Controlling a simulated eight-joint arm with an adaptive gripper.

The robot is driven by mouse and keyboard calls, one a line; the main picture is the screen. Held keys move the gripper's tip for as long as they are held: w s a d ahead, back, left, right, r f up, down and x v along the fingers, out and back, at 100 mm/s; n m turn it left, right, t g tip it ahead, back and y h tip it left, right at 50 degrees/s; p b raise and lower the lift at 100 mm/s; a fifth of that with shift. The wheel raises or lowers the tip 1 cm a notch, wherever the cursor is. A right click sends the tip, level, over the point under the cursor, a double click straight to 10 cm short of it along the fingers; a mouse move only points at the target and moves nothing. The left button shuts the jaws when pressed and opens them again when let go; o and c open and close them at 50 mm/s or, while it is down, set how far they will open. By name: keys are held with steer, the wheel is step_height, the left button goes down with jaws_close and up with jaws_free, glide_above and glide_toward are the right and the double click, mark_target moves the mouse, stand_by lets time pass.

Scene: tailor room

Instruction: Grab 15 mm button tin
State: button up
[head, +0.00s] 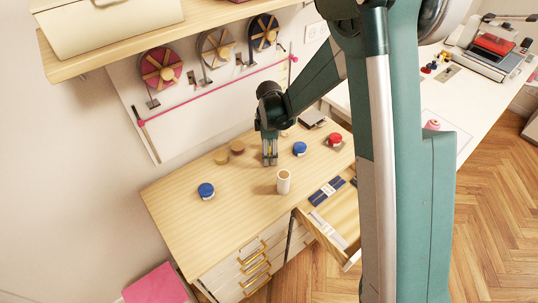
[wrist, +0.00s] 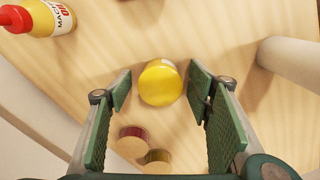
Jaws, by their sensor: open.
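No size label is readable, so I cannot tell which is the 15 mm button tin. My gripper (head: 270,163) points down over the worktop. In the wrist view, a yellow round tin (wrist: 160,82) lies between the open fingers of my gripper (wrist: 158,95), with gaps on both sides. In the head view this tin is mostly hidden by the fingers.
A pale cylinder (head: 283,182) stands in front of my gripper. Two small round pieces with tan tops (wrist: 130,142) (wrist: 157,160) sit close by. A yellow oil bottle (wrist: 48,18) with a red cap is near. An open drawer (head: 330,215) juts from the front.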

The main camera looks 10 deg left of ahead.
stand_by(0.5)
steer(key=c, duration=1)
steer(key=shift+r, duration=0.15)
steer(key=shift+r, duration=4.85)
